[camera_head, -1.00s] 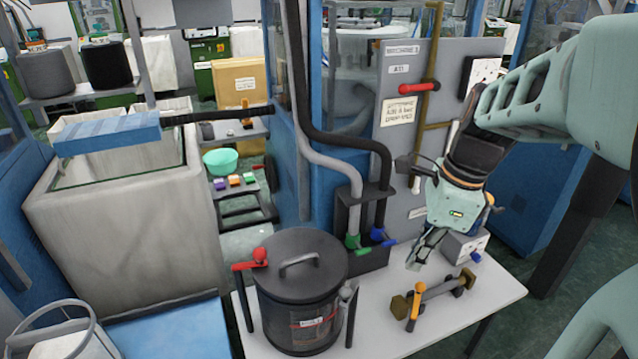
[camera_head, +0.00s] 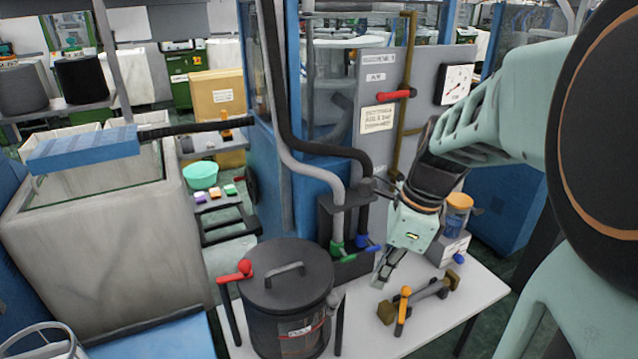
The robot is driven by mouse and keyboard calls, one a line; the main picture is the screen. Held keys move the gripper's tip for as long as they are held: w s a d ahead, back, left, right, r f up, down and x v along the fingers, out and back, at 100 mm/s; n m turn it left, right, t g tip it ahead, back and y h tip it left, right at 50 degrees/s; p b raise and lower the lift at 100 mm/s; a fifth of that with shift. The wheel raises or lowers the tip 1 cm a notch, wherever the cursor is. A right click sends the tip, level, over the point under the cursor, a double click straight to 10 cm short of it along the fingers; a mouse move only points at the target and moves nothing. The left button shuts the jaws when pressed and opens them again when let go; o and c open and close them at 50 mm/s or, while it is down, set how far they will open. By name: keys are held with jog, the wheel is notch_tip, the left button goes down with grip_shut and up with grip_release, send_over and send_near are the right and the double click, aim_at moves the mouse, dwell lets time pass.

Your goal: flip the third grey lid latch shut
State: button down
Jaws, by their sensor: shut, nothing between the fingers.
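A dark round vessel (camera_head: 288,335) with a dark lid (camera_head: 262,268) and a grey bar handle (camera_head: 284,274) stands on the white table. A small grey latch (camera_head: 335,300) shows at the lid's right edge; its exact position is hard to tell. A red-handled piece (camera_head: 240,270) sits at the lid's left edge. I cannot make out other grey latches, and the vessel's far side is hidden. My gripper (camera_head: 380,283) is shut and empty, pointing down to the right of the vessel, apart from it and above the table.
A brown fitting with an orange handle (camera_head: 404,305) lies just right of my gripper. Green (camera_head: 338,250) and blue (camera_head: 367,244) valve handles with hoses stand behind the vessel. An orange-topped jar (camera_head: 457,215) stands on a grey box (camera_head: 447,250). The table's front right (camera_head: 440,325) is clear.

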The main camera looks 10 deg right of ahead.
jog(key=w+a+f, duration=0.2)
jog(key=a+f, duration=0.3)
jog(key=f, duration=0.1)
jog(key=shift+s, duration=0.1)
dwell(0.6)
